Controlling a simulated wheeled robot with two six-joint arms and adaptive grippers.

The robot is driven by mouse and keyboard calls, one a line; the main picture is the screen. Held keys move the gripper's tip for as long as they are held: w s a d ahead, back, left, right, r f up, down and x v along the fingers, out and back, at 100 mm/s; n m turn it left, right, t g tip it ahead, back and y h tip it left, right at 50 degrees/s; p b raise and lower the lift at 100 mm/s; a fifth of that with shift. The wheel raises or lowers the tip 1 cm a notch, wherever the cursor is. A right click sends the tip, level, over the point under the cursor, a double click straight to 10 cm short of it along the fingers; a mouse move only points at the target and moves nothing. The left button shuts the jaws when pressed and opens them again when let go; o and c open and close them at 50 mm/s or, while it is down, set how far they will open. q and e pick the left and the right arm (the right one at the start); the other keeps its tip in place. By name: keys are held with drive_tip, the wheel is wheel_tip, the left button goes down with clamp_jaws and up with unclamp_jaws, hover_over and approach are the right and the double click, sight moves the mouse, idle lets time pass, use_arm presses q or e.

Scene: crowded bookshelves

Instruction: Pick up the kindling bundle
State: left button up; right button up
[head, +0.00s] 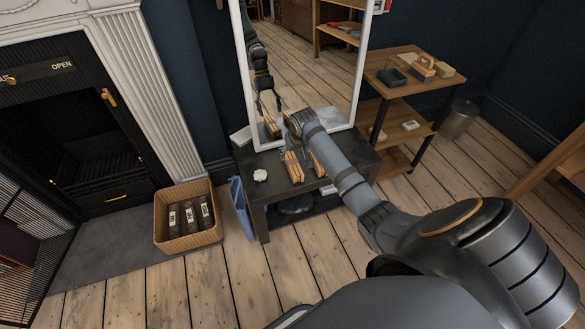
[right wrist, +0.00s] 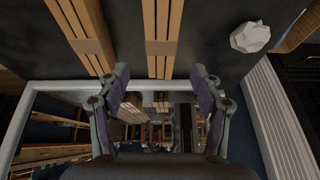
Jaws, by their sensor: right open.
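Two kindling bundles of pale wooden sticks with a band around them lie on a low dark table (head: 278,205). The left bundle (head: 293,168) and the right bundle (head: 318,165) show in the head view, the right one partly behind my arm. In the right wrist view the left bundle is in the middle (right wrist: 160,30) and the other is at the upper left (right wrist: 82,30). My right gripper (right wrist: 160,76) is open and empty, its fingertips apart on either side of the middle bundle's line. The bundle's near end lies beyond the tips. My left gripper is not in view.
A white-framed mirror (head: 244,50) stands at the table's back and reflects an arm. A white crumpled lump (head: 260,175) lies left of the bundles. A wicker basket (head: 190,241) and a wooden shelf cart (head: 405,60) flank the table. Floor in front is clear.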

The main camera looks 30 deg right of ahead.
sight(292, 159)
drive_tip(key=shift+x, duration=0.95)
drive_tip(key=b+x, duration=0.2)
drive_tip(key=shift+a+f, duration=0.1)
drive_tip(key=shift+f, duration=0.25)
drive_tip(key=shift+b+x, duration=0.55)
drive_tip(key=shift+x, duration=0.65)
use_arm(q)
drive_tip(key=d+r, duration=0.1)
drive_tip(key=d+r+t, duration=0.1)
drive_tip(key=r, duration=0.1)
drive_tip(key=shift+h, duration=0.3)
use_arm(e)
drive_tip(key=shift+r, duration=0.1)
drive_tip(key=c, duration=1.3)
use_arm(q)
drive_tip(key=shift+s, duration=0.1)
use_arm(e)
drive_tip(key=shift+r, duration=0.1)
